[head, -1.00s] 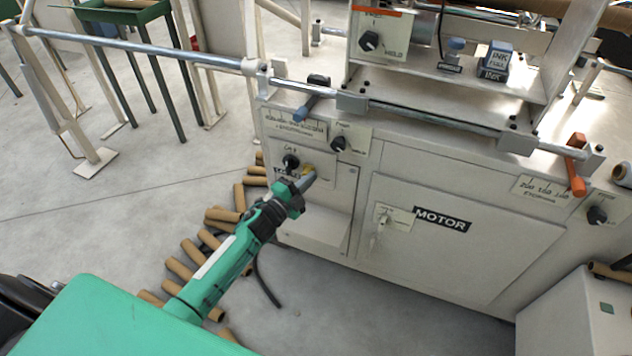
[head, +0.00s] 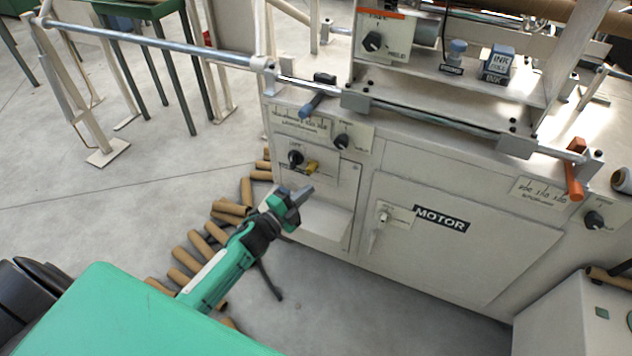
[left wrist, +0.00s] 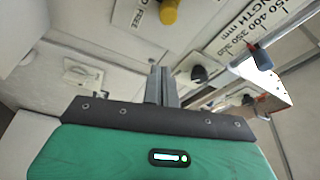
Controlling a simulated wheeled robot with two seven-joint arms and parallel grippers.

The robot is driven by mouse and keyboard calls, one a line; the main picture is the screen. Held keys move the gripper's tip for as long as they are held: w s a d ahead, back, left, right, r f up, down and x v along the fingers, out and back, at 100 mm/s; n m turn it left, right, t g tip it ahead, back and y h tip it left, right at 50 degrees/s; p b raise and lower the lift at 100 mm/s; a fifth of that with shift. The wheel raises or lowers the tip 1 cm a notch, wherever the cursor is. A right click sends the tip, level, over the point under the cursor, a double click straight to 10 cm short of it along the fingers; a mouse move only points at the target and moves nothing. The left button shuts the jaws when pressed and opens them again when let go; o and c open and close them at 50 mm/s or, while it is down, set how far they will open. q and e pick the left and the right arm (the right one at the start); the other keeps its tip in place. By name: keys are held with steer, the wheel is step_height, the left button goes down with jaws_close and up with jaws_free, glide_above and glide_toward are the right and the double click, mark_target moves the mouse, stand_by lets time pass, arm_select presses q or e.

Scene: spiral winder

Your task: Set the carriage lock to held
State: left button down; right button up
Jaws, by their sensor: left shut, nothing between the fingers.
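A black knob (head: 372,42) sits on the carriage's upright plate beside a label that seems to read "HELD". Another black knob (head: 343,142) sits on the cabinet front below the rail. A third knob (head: 296,158) is lower, with a small yellow handle (head: 312,167) beside it. The yellow handle (left wrist: 169,12) also shows in the left wrist view, next to the word "FREE". I cannot tell surely which control is the carriage lock. My left gripper (head: 303,192) is shut and empty, just below and apart from the yellow handle. The right gripper is out of view.
A long steel rail (head: 430,118) with a blue handle (head: 318,95) and an orange handle (head: 574,170) runs above the cabinet. The MOTOR door (head: 450,255) is shut. Cardboard tubes (head: 205,245) lie on the floor at the cabinet's left. A ledge (head: 318,220) juts out below my gripper.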

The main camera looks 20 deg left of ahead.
arm_select(q)
steer(key=shift+v, duration=1.4)
steer(key=shift+d, duration=0.15)
